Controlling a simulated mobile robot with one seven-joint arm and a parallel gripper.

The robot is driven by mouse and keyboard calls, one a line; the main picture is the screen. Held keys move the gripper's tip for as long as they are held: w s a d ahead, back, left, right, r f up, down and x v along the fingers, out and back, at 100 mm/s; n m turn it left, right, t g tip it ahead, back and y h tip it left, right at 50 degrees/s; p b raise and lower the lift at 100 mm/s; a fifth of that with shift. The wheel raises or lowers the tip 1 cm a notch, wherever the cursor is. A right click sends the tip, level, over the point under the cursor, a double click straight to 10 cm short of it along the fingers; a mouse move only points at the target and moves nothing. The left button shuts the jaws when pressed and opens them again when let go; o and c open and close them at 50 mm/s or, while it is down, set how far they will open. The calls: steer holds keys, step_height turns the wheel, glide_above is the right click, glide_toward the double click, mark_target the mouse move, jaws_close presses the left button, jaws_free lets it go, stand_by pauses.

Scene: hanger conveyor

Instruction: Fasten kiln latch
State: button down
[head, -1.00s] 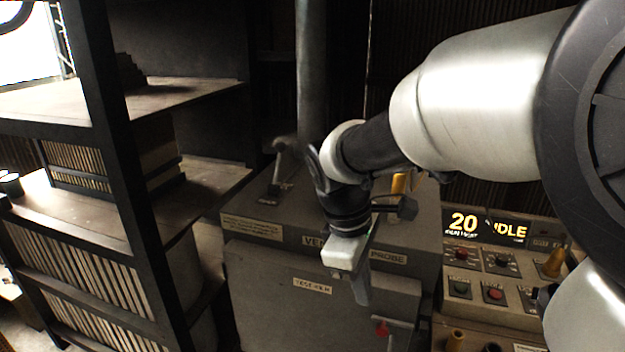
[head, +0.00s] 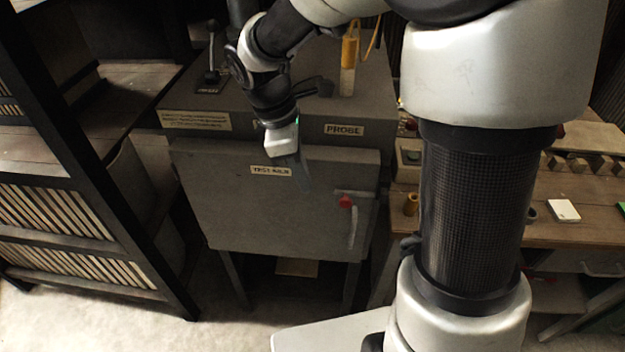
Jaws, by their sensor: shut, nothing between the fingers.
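The test kiln (head: 240,215) is a grey box on legs in the middle of the head view, with a label on its front door. The door looks shut or nearly so; I cannot tell if it is flush. The latch shows at the door's right side as a red piece (head: 345,201) with a pale handle (head: 353,228) hanging down below it. My gripper (head: 303,178) is in front of the door's upper middle, left of the latch and apart from it. It is shut and empty, pointing downward.
A lever (head: 212,62) and a yellow probe (head: 349,60) stand on the kiln's top. A dark slatted rack (head: 60,150) is at the left. A wooden bench (head: 575,205) with small blocks is at the right. Floor is clear in front of the kiln.

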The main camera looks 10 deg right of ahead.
mark_target(351, 202)
steer(key=shift+s+d+f, duration=0.2)
steer(key=shift+d+f, duration=0.7)
steer(key=shift+f, duration=0.1)
steer(key=shift+s+d+f, duration=0.15)
steer(key=shift+d+f, duration=0.8)
steer(key=shift+f, duration=0.1)
steer(key=shift+s+d+f, duration=0.2)
steer(key=shift+d+f, duration=0.7)
steer(key=shift+f, duration=0.1)
steer(key=d, duration=0.2)
steer(key=s+d+p, duration=0.1)
steer(key=shift+s+d+r, duration=0.1)
steer(key=shift+d, duration=0.35)
